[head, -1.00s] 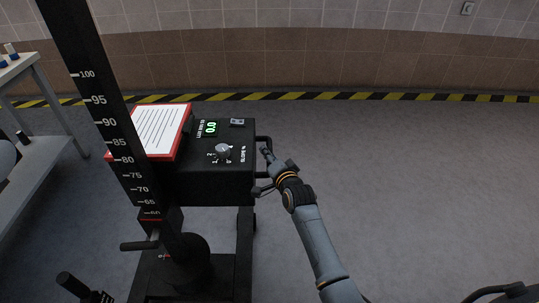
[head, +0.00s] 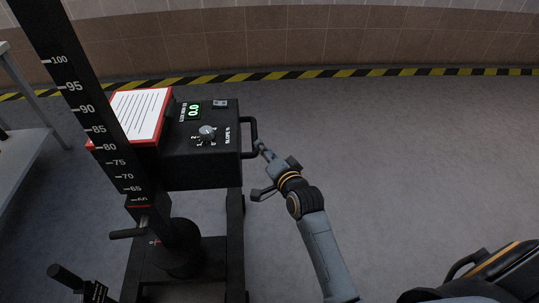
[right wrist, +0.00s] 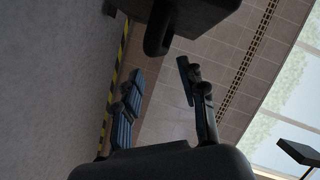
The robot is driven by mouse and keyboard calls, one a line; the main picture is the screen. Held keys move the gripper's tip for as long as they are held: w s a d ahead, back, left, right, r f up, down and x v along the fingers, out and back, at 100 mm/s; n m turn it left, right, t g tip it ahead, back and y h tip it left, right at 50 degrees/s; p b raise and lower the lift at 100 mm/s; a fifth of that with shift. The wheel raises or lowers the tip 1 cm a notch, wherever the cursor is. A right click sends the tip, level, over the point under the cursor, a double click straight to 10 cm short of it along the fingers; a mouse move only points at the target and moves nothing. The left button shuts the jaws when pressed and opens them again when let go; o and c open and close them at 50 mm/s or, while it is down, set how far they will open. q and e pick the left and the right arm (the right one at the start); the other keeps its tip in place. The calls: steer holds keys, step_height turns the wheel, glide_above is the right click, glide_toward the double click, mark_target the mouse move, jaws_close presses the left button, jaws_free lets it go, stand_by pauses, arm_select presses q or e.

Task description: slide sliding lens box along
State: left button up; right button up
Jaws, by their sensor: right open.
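The sliding lens box (head: 200,165) is a black box on the scaled upright column (head: 78,95). Its top has a green display reading 0.0, a silver knob and a slope scale. A black loop handle (head: 254,135) sticks out from its right side. My right gripper (head: 260,170) is open and empty, just right of and below the handle; one fingertip overlaps the handle's edge, and contact cannot be told. In the right wrist view, the box (right wrist: 190,12) and handle (right wrist: 157,40) are beyond my open fingers (right wrist: 162,92), with nothing between them. My left gripper is out of view.
A red-edged board with a lined white sheet (head: 138,113) lies at the box's left. The column stands on a black frame base (head: 205,262) with a crank handle (head: 128,234). A grey table (head: 25,155) is at the left.

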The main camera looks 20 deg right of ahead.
steer(key=shift+v, duration=1.15)
